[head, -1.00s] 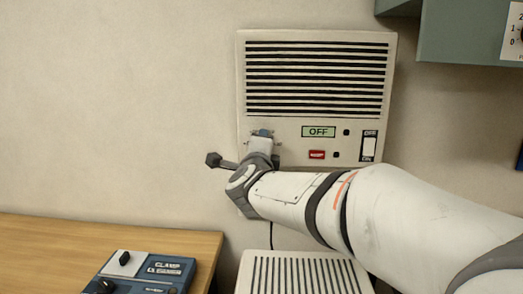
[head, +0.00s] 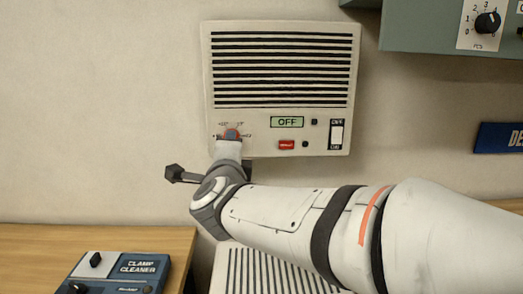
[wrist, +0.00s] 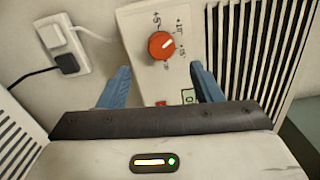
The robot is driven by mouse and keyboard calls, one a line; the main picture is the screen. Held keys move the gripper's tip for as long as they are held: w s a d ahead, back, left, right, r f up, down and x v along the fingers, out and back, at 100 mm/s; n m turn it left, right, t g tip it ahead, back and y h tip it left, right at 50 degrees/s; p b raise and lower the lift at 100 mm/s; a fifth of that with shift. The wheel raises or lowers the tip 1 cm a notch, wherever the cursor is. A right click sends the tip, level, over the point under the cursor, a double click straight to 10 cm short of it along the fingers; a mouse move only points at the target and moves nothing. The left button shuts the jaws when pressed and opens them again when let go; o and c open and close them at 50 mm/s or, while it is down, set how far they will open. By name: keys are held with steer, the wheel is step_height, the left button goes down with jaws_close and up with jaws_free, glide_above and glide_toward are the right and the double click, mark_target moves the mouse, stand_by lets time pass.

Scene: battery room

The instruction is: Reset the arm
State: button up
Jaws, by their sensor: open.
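A pale wall unit (head: 215,110) with a black slatted grille hangs on the wall in the head view. It has an OFF display (head: 287,122), a red button (head: 286,145) and a black-and-white switch (head: 336,134). Its round orange-red knob (wrist: 161,45) shows in the wrist view, with a scale around it. My gripper (wrist: 160,68) is open, its two blue fingers apart with nothing held between them. The knob appears in the gap, just beyond the fingertips. In the head view my gripper (head: 229,148) is at the unit's lower left, partly covering the knob area.
A wooden table (head: 180,245) at lower left holds a blue clamp cleaner (head: 120,272). A slatted unit (head: 265,270) stands below my arm. A grey-green box with a dial (head: 430,30) is at upper right. A white wall socket with plugs (wrist: 62,42) is at the wrist view's left.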

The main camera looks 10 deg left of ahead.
steer(key=s+d+f+n+g+p, duration=0.3)
steer(key=d+n, duration=0.2)
steer(key=d, duration=0.3)
steer(key=s+d+f+n+g+h+p, duration=0.1)
steer(key=s+d+f+n+g+p, duration=0.25)
steer(key=d, duration=0.35)
steer(key=s+d+f+n+g+p, duration=0.2)
steer(key=d+f+n+g, duration=0.1)
steer(key=d+n, duration=0.4)
steer(key=s+d+f+g+h+p, duration=0.2)
steer(key=s+d+f+g+h, duration=0.1)
steer(key=s+d, duration=0.8)
steer(key=shift+d+f+n+g+h, duration=0.2)
steer(key=shift+f+n+g+h, duration=0.15)
steer(key=shift+f+g, duration=0.55)
steer(key=shift+r, duration=0.2)
steer(key=shift+c, duration=0.2)
